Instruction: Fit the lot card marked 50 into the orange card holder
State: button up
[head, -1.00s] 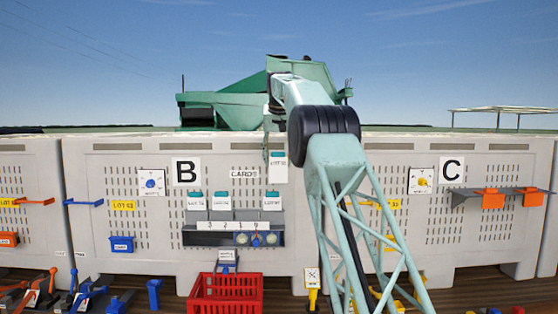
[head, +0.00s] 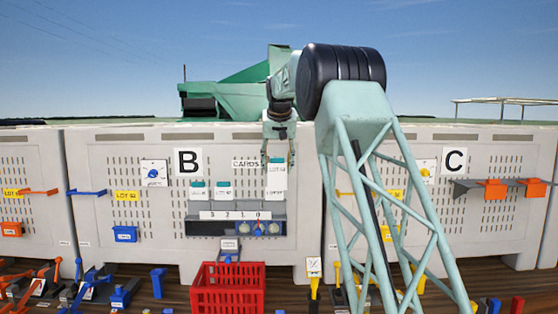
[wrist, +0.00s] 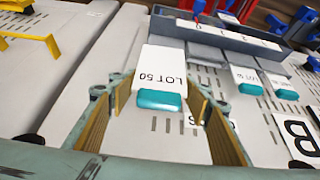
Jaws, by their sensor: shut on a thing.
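The lot card marked 50 (wrist: 164,66) is a white card with a teal grip, between my gripper's fingers (wrist: 160,94) in the wrist view. In the head view my gripper (head: 278,154) is shut on this card (head: 277,180), upright in front of the card rack's right end. A rack card seen there earlier is hidden. An orange box-like fitting (head: 11,229) hangs on the far-left bin. Two more orange fittings (head: 492,189) (head: 534,188) are on a grey shelf beside C. I cannot tell which is the card holder. All are well apart from my gripper.
The card rack (head: 205,227) on bin B holds other lot cards (head: 198,192) (head: 223,191). A red crate (head: 228,290) stands below. A blue box (head: 124,234) and blue hook (head: 87,192) stick out from bin B. Tools clutter the lower left.

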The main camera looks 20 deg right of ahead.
jog(key=s+a+f+n+y, duration=0.1)
jog(key=s+a+f, duration=0.85)
jog(key=f, duration=0.65)
jog(key=s+a+f+n, duration=0.2)
jog(key=s+a+f, duration=0.75)
jog(key=f, duration=0.55)
jog(key=s+a+f+n+y, duration=0.1)
jog(key=s+a+f, duration=0.85)
jog(key=f, duration=0.65)
notch_tip(320, 180, down, 21)
jog(key=s+d+b, duration=0.1)
jog(key=b, duration=2)
jog(key=shift+s+d, duration=0.2)
jog(key=shift+s, duration=0.05)
jog(key=shift+a+f, duration=0.1)
jog(key=shift+a, duration=0.05)
